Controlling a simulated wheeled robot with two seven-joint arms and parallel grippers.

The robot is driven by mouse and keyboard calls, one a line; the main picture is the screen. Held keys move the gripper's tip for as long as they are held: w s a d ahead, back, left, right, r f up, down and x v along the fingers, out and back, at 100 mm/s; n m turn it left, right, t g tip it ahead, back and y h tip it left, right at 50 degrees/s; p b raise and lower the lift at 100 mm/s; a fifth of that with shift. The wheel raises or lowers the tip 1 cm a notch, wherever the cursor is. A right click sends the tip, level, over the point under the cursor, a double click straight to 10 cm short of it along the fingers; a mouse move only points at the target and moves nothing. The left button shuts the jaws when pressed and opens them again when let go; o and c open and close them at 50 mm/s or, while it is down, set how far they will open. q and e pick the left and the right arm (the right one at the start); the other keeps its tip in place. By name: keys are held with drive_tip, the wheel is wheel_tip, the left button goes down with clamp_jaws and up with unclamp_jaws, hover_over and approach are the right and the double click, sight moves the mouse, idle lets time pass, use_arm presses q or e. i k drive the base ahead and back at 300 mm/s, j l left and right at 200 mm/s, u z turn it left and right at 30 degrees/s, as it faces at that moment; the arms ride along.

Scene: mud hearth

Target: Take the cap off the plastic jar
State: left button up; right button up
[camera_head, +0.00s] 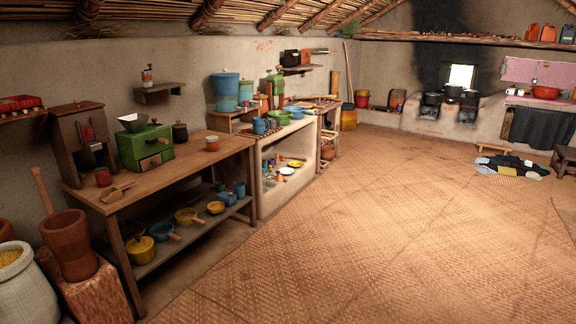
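A small reddish-brown jar with a pale top (212,143) stands upright near the right part of the wooden table (185,160). A dark rounded jar (180,132) stands behind it to the left. I cannot tell for certain which of these, if either, is the plastic jar; both are small and far off. Neither of my grippers is in view, so nothing is seen touching the jars.
A green box with a funnel top (145,147), a red cup (103,177) and a wooden cabinet (80,140) also stand on the table. Pots sit on its lower shelf (165,245). A wooden mortar (70,245) stands at the left. The woven floor mat (370,220) is largely clear.

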sight(211, 146)
drive_tip(key=i, duration=1.6)
drive_tip(key=i+u, duration=0.2)
drive_tip(key=i, duration=0.3)
drive_tip(key=i+l+u, duration=0.15)
drive_tip(key=i, duration=0.4)
drive_tip(key=i+l+u, duration=0.2)
drive_tip(key=i, duration=0.3)
drive_tip(key=i+l+u, duration=0.95)
drive_tip(key=i, duration=0.05)
